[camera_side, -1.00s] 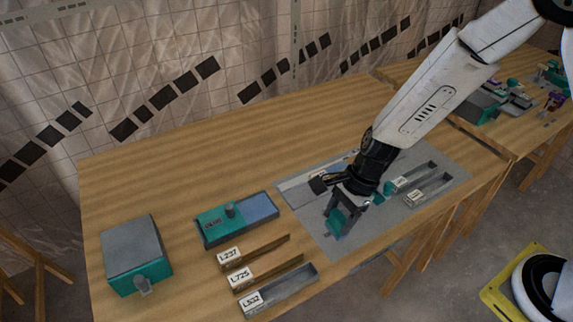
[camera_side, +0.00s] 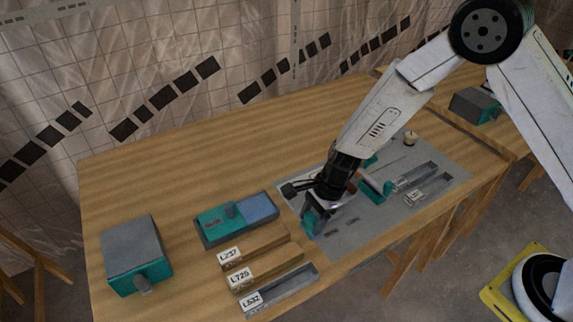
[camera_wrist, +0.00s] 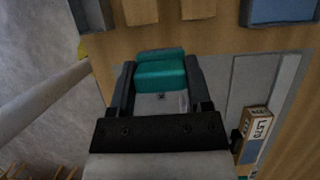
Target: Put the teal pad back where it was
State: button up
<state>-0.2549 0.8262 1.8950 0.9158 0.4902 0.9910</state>
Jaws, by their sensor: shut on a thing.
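The teal pad (camera_side: 309,224) is between the jaws of my gripper (camera_side: 314,212), over the left part of the grey mat (camera_side: 352,236). The wrist view shows the teal pad (camera_wrist: 160,74) with one dark finger of my gripper (camera_wrist: 160,88) on each side. My gripper is shut on it. Whether the pad touches the mat or hangs just above it, I cannot tell. Another teal piece (camera_side: 375,188) is on the mat to the right of my gripper, partly hidden by the arm.
Trays labelled L237 (camera_side: 255,243), L725 (camera_side: 262,268) and L532 (camera_side: 287,289) lie left of the mat. The table's back (camera_side: 230,150) is clear.

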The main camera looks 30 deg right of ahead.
aim_at(310, 227)
jog(key=shift+w+f, duration=0.1)
jog(key=shift+w+f, duration=0.1)
jog(key=shift+f, duration=1.65)
jog(key=shift+f, duration=0.2)
jog(key=o, duration=1.1)
jog(key=shift+r, duration=0.2)
jog(key=v, duration=1.2)
jog(key=shift+a, duration=0.1)
